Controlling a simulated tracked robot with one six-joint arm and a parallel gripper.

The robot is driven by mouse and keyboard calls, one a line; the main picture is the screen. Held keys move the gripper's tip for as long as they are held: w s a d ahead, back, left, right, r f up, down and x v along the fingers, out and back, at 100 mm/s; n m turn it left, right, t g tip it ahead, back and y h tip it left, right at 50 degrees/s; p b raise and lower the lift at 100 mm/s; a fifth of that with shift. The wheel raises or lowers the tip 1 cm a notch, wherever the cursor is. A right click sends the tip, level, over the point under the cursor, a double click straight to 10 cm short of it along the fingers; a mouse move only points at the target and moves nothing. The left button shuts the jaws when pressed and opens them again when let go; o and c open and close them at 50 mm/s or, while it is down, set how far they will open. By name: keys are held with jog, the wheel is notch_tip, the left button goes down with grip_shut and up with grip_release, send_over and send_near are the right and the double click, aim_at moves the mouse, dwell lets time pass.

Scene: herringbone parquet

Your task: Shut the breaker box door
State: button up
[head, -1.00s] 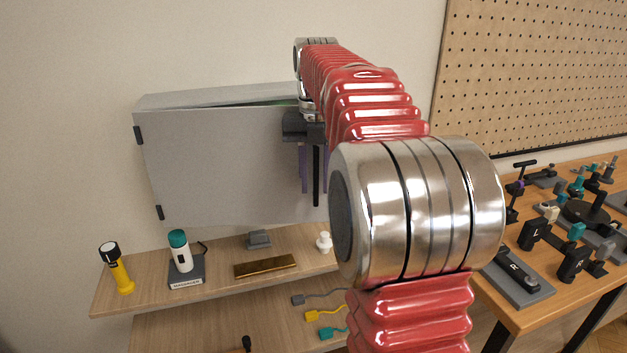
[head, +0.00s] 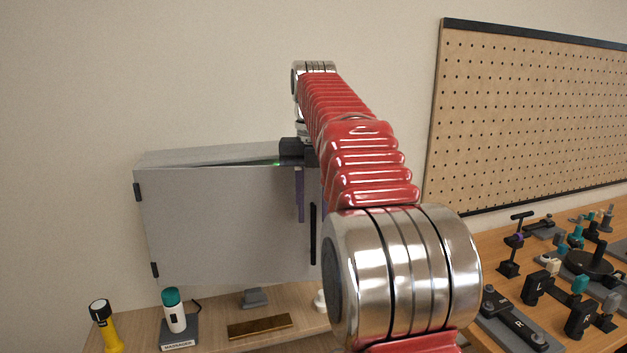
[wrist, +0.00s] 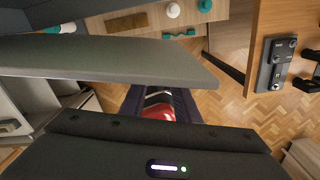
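The grey breaker box (head: 215,156) is on the wall, and its door (head: 225,220) has black hinges on the left. The door stands slightly ajar: a narrow wedge of gap with a green light shows along the top. A black upright handle (head: 313,240) is near the door's right edge. My gripper (head: 311,217) points down at the upper right of the door, its purple fingers apart and empty, on the outer face. In the wrist view the door's top edge (wrist: 110,60) crosses in front of the fingers (wrist: 160,105). Contact cannot be told.
A wooden shelf (head: 295,325) below the box holds a yellow flashlight (head: 106,325), a white-and-teal device on a stand (head: 175,315) and small items. A workbench (head: 470,230) with tools and a pegboard (head: 530,110) are on the right.

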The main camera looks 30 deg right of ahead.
aim_at(308, 180)
jog(key=shift+r, duration=3.15)
jog(key=shift+a, duration=0.1)
jog(key=c, duration=0.3)
jog(key=shift+s+a+m, duration=0.2)
jog(key=shift+a+m, duration=0.4)
jog(key=shift+c, duration=1.4)
jog(key=s+a+m, duration=0.1)
jog(key=a+m, duration=0.1)
jog(key=s+a+f+m+t, duration=0.1)
jog(key=a+m, duration=0.1)
jog(key=m, duration=0.1)
jog(key=s+a+f+m, duration=0.1)
jog(key=a+m, duration=0.1)
jog(key=shift+s+a+f+t, duration=0.1)
jog(key=shift+a+f+t, duration=0.1)
jog(key=shift+a+t, duration=0.2)
grip_shut()
jog(key=s+a+f+m+t, duration=0.2)
jog(key=s+a+f+m, duration=0.4)
jog(key=s+f+m, duration=0.2)
jog(key=s+a+f+m+t, duration=0.1)
jog(key=s+a+f+m, duration=0.6)
jog(key=f+m, duration=0.6)
jog(key=shift+s+a+f+t, duration=0.15)
jog(key=shift+s+f+t, duration=0.25)
jog(key=shift+s+f, duration=0.5)
